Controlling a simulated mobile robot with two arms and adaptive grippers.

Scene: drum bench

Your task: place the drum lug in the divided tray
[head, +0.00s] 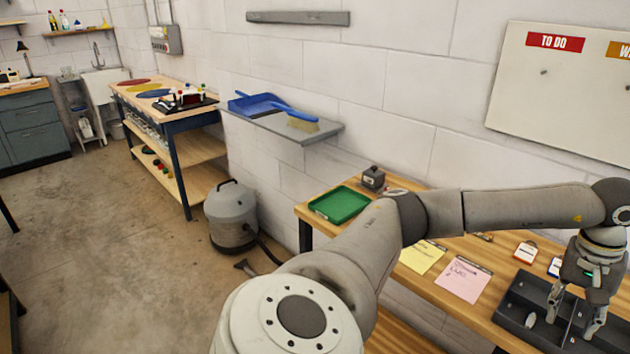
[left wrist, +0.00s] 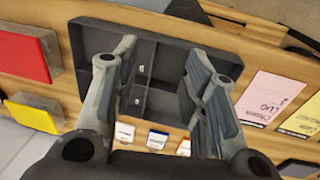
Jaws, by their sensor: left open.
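The dark grey divided tray (head: 508,303) lies on the wooden bench at the right of the head view. The left wrist view shows its compartments and rim (left wrist: 88,32). A small pale oval piece (head: 530,320) shows in the tray; I cannot tell whether it is the drum lug. Two small light marks or pieces, an upper one (left wrist: 142,70) and a lower one (left wrist: 137,101), show in compartments in the left wrist view. My left gripper (head: 574,318) is open over the tray, pointing down, with nothing visible between its fingers. My right gripper is not in view.
A green tray (head: 340,204) and a small grey box (head: 373,178) stand at the bench's far end. Yellow (head: 422,257) and pink (head: 463,280) notes lie left of the divided tray. Red (left wrist: 24,52) and yellow (left wrist: 32,114) blocks show beside it in the left wrist view.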

